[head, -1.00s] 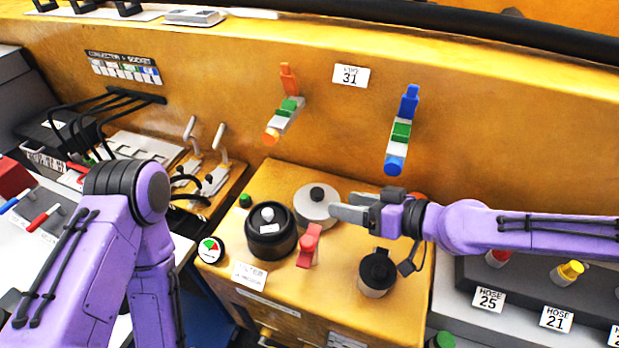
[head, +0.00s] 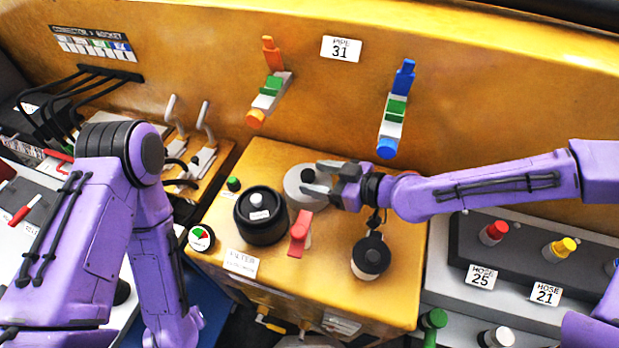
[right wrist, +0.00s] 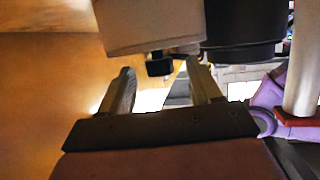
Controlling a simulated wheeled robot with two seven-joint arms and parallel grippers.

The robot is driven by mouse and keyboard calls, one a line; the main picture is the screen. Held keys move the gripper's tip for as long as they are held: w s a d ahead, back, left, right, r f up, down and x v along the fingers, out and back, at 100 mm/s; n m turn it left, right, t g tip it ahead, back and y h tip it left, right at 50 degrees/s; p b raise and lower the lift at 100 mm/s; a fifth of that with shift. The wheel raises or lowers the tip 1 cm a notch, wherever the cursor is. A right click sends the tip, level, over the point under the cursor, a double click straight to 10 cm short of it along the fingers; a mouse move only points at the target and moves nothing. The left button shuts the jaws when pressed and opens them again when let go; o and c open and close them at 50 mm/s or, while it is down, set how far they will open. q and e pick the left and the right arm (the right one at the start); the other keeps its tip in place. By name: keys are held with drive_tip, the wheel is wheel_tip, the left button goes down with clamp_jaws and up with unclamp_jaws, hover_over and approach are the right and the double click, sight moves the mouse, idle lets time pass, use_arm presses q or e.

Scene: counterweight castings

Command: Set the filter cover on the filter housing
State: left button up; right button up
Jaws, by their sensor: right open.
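The filter cover seems to be the pale grey round lid (head: 293,194) with a black knob, lying on the yellow box top. The filter housing seems to be the black round pot (head: 259,228) with a white knob in its middle, left of the lid. My right gripper (head: 316,177) is open, its fingertips at the lid's black knob. In the right wrist view the knob (right wrist: 158,65) shows between the open fingertips (right wrist: 160,70), with no clear contact. My left arm (head: 115,220) shows at left, but its gripper is out of view.
A red lever (head: 300,234) stands close beside the pot and lid. A black-topped jar (head: 371,256) stands at the right, under my right wrist. A round gauge (head: 201,238) is at the box's left edge. Blue and orange pipe fittings stick out of the wall behind.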

drive_tip(key=shift+x, duration=1)
drive_tip(key=shift+d, duration=0.1)
clamp_jaws()
drive_tip(key=shift+r, duration=0.1)
